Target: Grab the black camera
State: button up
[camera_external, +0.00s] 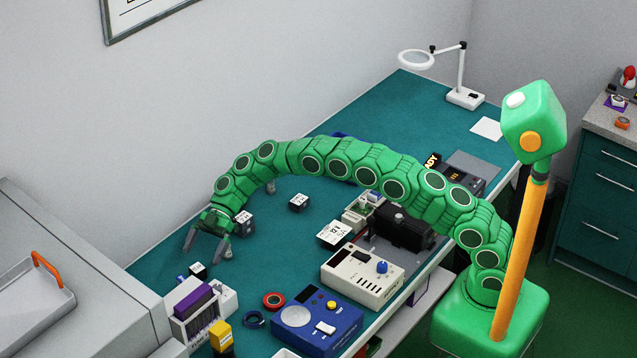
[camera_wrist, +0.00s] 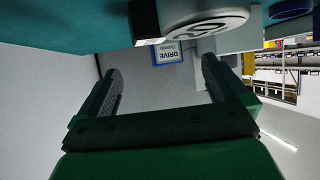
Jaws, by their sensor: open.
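My gripper (camera_external: 206,246) is open over the left part of the green bench, fingers pointing down. No object is clearly recognisable as the black camera. Small dark boxes with white faces are candidates: one (camera_external: 243,223) close beside my gripper on its right, one (camera_external: 298,202) farther right, and one (camera_external: 198,271) below it. A dark object with a round white face (camera_wrist: 205,24) shows at the top of the wrist view, beyond the fingers; I cannot tell what it is.
The green bench (camera_external: 225,160) holds a blue device (camera_external: 318,322), a cream device (camera_external: 362,277), a larger black unit (camera_external: 404,230) and a red ring (camera_external: 273,301). A white rack (camera_external: 190,318) stands front left. A magnifier lamp (camera_external: 465,96) stands at the back.

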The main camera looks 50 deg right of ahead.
aim_at(199, 269)
notch_tip(199, 269, down, 2)
jog(key=shift+f, duration=0.25)
jog(key=shift+x, duration=1.15)
jog(key=shift+a+f, duration=0.3)
jog(key=c, duration=1.2)
jog(key=shift+o, duration=0.2)
jog(key=shift+r, duration=0.1)
